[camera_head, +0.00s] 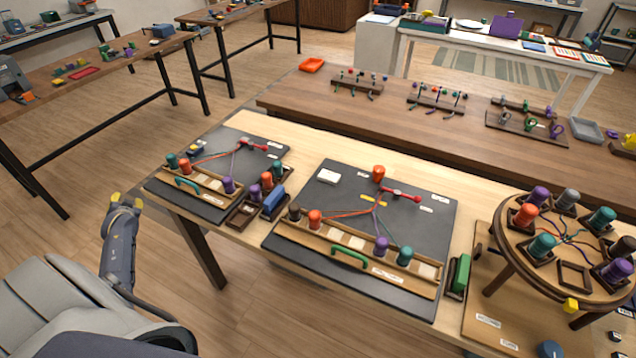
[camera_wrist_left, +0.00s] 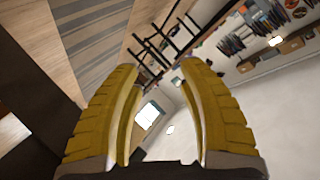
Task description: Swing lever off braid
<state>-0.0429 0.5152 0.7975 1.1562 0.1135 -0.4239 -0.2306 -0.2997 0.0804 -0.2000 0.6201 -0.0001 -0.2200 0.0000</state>
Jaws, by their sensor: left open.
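On the middle black board (camera_head: 330,222), a red lever (camera_head: 405,195) lies near where the cords meet. The braid (camera_head: 377,204) is short there, with red and green cords running to spools; I cannot tell if the lever presses on it. A smaller black board (camera_head: 262,134) at the left carries another red lever (camera_head: 256,144) beside its gathered cords (camera_head: 236,150). My left gripper (camera_head: 127,199) is open and empty, left of the table and away from both boards. In the left wrist view its yellow fingers (camera_wrist_left: 160,66) are apart with nothing between them. My right gripper is out of view.
A round wooden braiding stand (camera_head: 545,262) with several spools stands at the right. A green block (camera_head: 459,274) and a spool tray with a blue block (camera_head: 273,203) flank the middle board. Floor is clear around my left gripper.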

